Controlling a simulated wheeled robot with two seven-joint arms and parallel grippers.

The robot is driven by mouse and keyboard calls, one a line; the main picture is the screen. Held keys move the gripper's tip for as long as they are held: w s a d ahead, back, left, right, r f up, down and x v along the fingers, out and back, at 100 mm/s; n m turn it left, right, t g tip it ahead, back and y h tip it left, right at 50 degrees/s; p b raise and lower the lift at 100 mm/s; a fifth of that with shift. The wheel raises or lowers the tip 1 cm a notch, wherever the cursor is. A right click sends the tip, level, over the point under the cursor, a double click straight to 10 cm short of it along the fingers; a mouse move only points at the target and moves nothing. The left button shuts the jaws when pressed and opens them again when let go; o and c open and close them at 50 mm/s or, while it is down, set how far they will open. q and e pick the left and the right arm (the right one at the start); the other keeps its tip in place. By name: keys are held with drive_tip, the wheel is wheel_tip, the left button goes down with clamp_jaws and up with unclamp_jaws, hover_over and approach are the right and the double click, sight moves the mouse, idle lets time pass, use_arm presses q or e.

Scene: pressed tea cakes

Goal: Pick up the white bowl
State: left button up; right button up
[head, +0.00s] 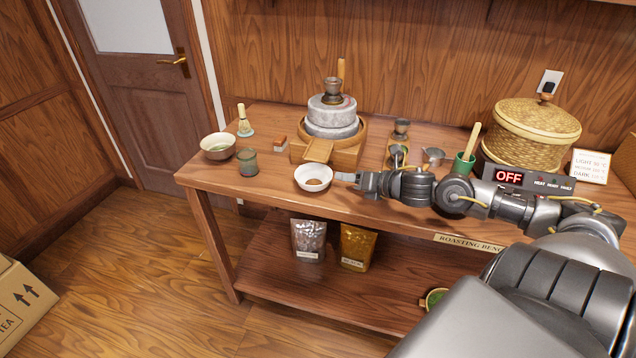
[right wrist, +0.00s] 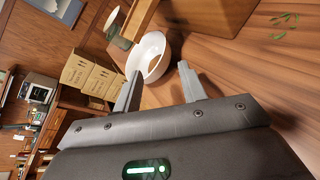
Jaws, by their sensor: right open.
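The white bowl (head: 314,178) stands upright near the front edge of the wooden bench, with something brown in its bottom. My right gripper (head: 346,178) reaches in from the right, with its fingertips close to the bowl's right rim. In the right wrist view the white bowl (right wrist: 148,58) lies just beyond the two open fingers of my right gripper (right wrist: 160,85). Nothing is held between these fingers. Whether a fingertip touches the rim, I cannot tell. My left gripper is not in view.
A stone mill (head: 331,115) on a wooden base stands behind the bowl. A lidded basket (head: 531,132) and a lit OFF display (head: 509,177) are at the right. Bench front left is clear.

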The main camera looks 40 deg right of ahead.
sight(325, 174)
drive_tip(key=shift+x, duration=2.15)
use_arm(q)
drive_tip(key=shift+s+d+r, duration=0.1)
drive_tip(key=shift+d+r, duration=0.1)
use_arm(e)
drive_tip(key=shift+w+a+f, duration=0.1)
drive_tip(key=shift+w+f, duration=0.1)
drive_tip(key=shift+w, duration=0.45)
drive_tip(key=shift+w, duration=0.1)
drive_tip(key=shift+w+p, duration=0.4)
drive_tip(key=shift+p, duration=0.1)
drive_tip(key=p+x, duration=0.1)
drive_tip(key=x, duration=0.2)
drive_tip(key=shift+w+f, duration=0.15)
drive_tip(key=shift+w, duration=0.1)
drive_tip(key=shift+w+f, duration=0.2)
drive_tip(key=shift+w, duration=0.15)
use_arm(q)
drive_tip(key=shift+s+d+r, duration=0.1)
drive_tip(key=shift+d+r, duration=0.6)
